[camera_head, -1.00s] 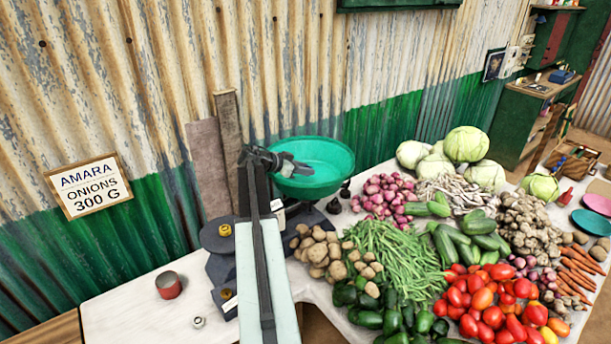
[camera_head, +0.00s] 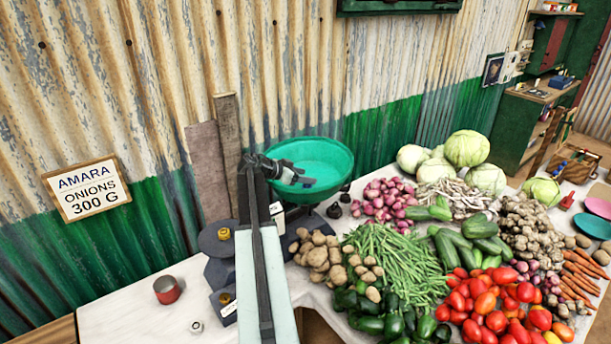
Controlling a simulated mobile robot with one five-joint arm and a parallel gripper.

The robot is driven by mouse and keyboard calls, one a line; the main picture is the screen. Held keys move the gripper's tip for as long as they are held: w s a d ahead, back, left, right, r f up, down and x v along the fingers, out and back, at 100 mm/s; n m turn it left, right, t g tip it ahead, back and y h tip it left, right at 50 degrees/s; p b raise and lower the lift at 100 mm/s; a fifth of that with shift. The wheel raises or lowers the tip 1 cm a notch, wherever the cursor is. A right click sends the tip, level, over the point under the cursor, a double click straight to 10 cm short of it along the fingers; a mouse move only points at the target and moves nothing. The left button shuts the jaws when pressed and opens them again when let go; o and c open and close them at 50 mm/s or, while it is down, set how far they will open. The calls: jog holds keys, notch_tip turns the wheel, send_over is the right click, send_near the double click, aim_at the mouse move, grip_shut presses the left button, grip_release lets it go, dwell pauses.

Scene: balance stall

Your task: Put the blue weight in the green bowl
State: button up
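The green bowl (camera_head: 335,158) stands behind my arm, on a dark scale mostly hidden by the arm. My gripper (camera_head: 308,182) reaches over the bowl's left rim, with its fingers in front of the bowl's inside. The fingers are small and dark, and I cannot tell whether they are open or shut or hold anything. No clearly blue weight shows apart from the gripper. I cannot tell whether either is the blue weight.
Small black weights (camera_head: 334,210) stand right of the scale. Potatoes (camera_head: 318,252), green beans (camera_head: 385,258), onions (camera_head: 382,198) and tomatoes (camera_head: 490,305) crowd the right side. A red tin (camera_head: 167,290) and a small metal piece (camera_head: 196,326) stand on the otherwise clear left tabletop.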

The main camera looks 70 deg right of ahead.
jog(key=shift+w+a+r+p, duration=0.1)
jog(key=shift+a+r+p, duration=0.05)
jog(key=shift+r+p, duration=0.4)
jog(key=shift+w+a+r+p, duration=0.1)
jog(key=shift+a+r+p, duration=0.05)
jog(key=shift+r+p, duration=0.4)
jog(key=p+v, duration=0.1)
jog(key=v, duration=0.2)
jog(key=p+v, duration=0.2)
jog(key=v, duration=0.2)
jog(key=p+v, duration=0.2)
jog(key=v, duration=0.2)
jog(key=shift+w+a+f, duration=0.1)
jog(key=shift+f, duration=0.15)
